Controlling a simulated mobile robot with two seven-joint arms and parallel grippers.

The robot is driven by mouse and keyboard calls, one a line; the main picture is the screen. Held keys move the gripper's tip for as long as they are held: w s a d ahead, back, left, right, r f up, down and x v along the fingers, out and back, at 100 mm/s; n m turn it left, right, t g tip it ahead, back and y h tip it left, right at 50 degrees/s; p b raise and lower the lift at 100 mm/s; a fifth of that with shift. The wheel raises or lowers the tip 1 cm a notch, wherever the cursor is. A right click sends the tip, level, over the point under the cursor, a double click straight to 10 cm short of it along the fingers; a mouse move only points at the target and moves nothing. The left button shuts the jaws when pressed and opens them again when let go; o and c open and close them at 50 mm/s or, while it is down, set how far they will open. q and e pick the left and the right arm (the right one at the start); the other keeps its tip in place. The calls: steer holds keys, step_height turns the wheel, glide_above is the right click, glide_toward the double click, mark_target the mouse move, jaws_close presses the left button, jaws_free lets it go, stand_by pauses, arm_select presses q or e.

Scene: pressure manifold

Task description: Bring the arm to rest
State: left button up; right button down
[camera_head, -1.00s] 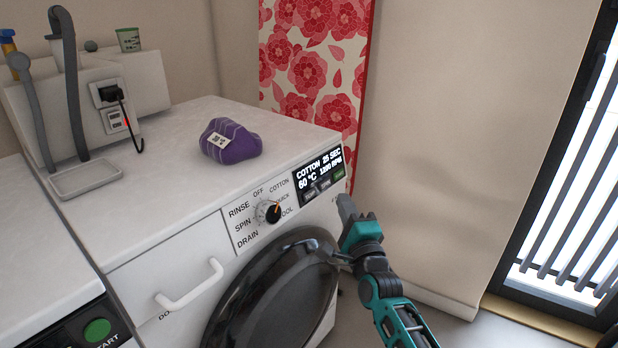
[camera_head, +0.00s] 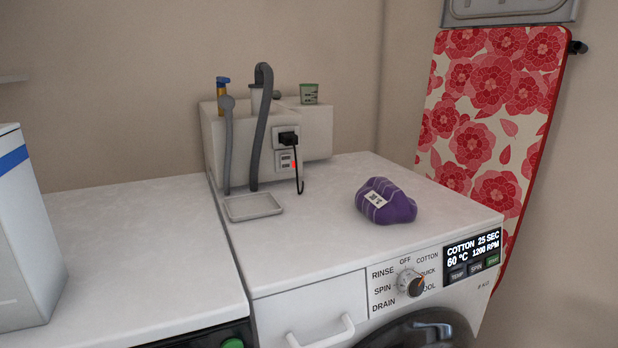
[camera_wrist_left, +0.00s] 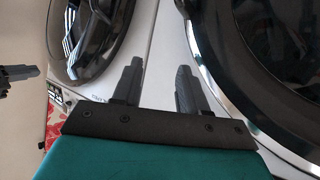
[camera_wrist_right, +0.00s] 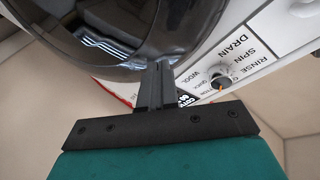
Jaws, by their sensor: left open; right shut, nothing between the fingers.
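The washing machine (camera_head: 310,320) stands at the centre right of the head view, with its dial (camera_head: 411,283) and a lit display (camera_head: 472,252) reading COTTON, 25 SEC, 60 °C, 1200 RPM. Neither arm shows in the head view. In the left wrist view my left gripper (camera_wrist_left: 160,85) is open and empty, in front of two round machine doors. In the right wrist view my right gripper (camera_wrist_right: 158,75) is shut and empty, near the dark round door (camera_wrist_right: 120,35) and the dial (camera_wrist_right: 221,82). Another gripper tip shows at the left wrist view's left edge.
A purple cloth bundle (camera_head: 385,201) and a small tray (camera_head: 254,207) lie on the machine top. Behind them is a white box (camera_head: 318,135) with hoses and a plug. A white carton (camera_head: 22,235) stands at left. A floral ironing board (camera_head: 490,130) leans at right.

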steer(key=s+a+f+n+g+y, duration=0.2)
steer(key=s+a+f+n+g, duration=0.25)
steer(key=s+a+n, duration=0.5)
arm_select(q)
steer(key=s+a+r+y+p, duration=0.1)
steer(key=s+a+r+p, duration=0.1)
steer(key=r+p, duration=0.9)
steer(key=a+p, duration=0.1)
steer(key=p, duration=0.4)
steer(key=shift+a+p, duration=0.35)
steer(key=shift+p, duration=0.05)
arm_select(e)
steer(key=s+d+r+h, duration=0.1)
steer(key=s+d+r, duration=0.3)
steer(key=r, duration=0.6)
steer(key=shift+s+d+r+n, duration=0.2)
steer(key=shift+r+n, duration=0.2)
steer(key=shift+n, duration=0.05)
